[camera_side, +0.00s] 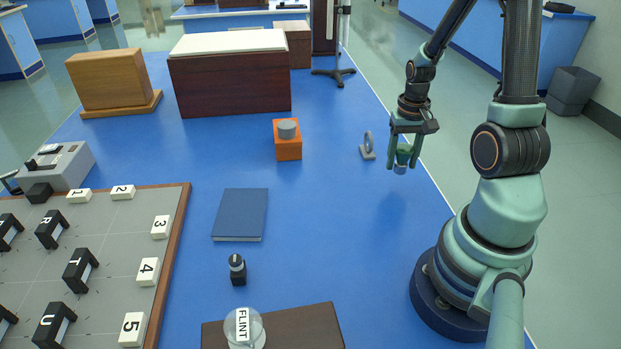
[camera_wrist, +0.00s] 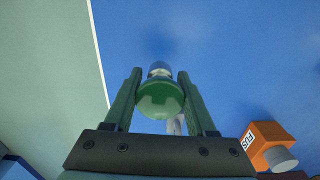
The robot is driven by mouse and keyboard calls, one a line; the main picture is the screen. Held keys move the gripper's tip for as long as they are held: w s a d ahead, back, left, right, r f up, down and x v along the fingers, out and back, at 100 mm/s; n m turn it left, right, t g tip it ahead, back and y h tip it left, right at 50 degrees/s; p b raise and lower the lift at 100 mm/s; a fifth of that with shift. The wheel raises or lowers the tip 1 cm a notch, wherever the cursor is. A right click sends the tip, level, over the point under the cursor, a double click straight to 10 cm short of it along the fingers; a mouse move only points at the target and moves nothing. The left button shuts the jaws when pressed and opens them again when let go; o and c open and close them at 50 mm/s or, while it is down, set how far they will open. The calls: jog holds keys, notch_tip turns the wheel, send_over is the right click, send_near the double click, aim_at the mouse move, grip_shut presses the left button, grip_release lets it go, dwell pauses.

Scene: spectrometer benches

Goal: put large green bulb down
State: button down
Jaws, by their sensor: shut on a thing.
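My gripper (camera_side: 404,156) hangs over the right part of the blue bench top (camera_side: 330,230) in the side view. It is shut on the large green bulb (camera_wrist: 160,98), which shows between both fingers in the wrist view, with a pale silvery end pointing away from the palm. In the side view the bulb (camera_side: 402,160) is small and partly covered by the fingers. It appears held above the bench, with a faint shadow below; the exact height is hard to tell.
An orange block with a grey cylinder (camera_side: 288,147) stands further left. The bench middle is clear.

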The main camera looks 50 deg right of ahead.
aim_at(400, 172)
jog(key=shift+f, duration=1.9)
jog(key=shift+f, duration=0.15)
jog(key=shift+c, duration=1.1)
grip_release()
